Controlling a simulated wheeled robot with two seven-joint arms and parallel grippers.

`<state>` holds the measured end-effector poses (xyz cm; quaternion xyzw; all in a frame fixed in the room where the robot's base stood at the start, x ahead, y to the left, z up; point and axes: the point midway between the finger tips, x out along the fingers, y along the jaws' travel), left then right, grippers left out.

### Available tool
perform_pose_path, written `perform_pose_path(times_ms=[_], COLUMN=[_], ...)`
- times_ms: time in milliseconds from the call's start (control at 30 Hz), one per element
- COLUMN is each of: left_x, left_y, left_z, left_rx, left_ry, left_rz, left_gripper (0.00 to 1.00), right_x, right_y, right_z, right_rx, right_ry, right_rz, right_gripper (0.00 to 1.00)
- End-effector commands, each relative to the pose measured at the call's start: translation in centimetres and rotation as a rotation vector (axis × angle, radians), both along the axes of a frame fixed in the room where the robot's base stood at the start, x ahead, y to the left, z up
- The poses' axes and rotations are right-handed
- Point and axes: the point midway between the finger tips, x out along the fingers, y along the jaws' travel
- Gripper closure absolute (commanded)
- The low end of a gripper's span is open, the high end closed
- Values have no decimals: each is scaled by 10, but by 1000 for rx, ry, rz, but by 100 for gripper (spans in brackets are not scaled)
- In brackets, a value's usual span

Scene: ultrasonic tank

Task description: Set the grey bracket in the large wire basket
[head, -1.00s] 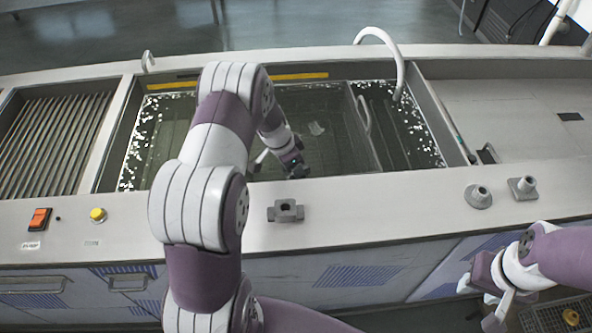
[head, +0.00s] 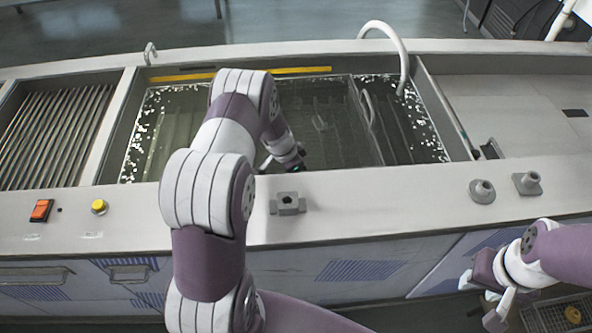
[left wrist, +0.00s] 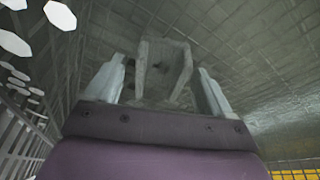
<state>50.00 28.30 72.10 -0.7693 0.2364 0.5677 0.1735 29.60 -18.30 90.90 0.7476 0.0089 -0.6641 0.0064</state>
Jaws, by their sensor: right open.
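The grey bracket (left wrist: 163,70), an angled plate piece, lies on wire mesh in the left wrist view. It shows as a faint pale shape under the liquid in the head view (head: 320,122). The large wire basket (left wrist: 255,60) is the mesh around it, sunk in the tank. My left gripper (left wrist: 160,68) is open, its fingers apart on either side of the bracket's near end, with gaps showing. In the head view my left gripper (head: 288,163) is low at the tank's near side, partly hidden by my arm. My right gripper (head: 484,298) is open and empty in front of the counter.
A grey block with a hole (head: 288,203) stands on the front ledge. Two grey flanged parts (head: 482,191) (head: 528,183) stand farther right. A curved white hose (head: 403,60) hangs over the tank's right side. An orange switch (head: 41,210) and a yellow button (head: 98,206) are at left.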

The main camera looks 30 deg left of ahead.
Motion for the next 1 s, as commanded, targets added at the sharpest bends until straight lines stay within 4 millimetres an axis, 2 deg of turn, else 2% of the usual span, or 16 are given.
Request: perform_pose_path(times_ms=[133, 233, 500, 700, 1000], left_x=[0, -2, -17, -26, -29], left_y=[0, 3, 13, 19, 20], left_z=[6, 16, 76, 109, 118], left_rx=[0, 1, 2, 2, 0], left_ry=[0, -3, -4, -2, 0], left_rz=[0, 0, 0, 1, 0], left_gripper=[17, 17, 17, 17, 17], right_x=[0, 0, 0, 0, 0], right_y=[0, 0, 0, 0, 0], right_z=[7, 5, 6, 6, 6], right_rx=[0, 0, 0, 0, 0], right_ry=[0, 0, 0, 0, 0], right_rz=[0, 0, 0, 0, 0], right_gripper=[57, 57, 57, 57, 57])
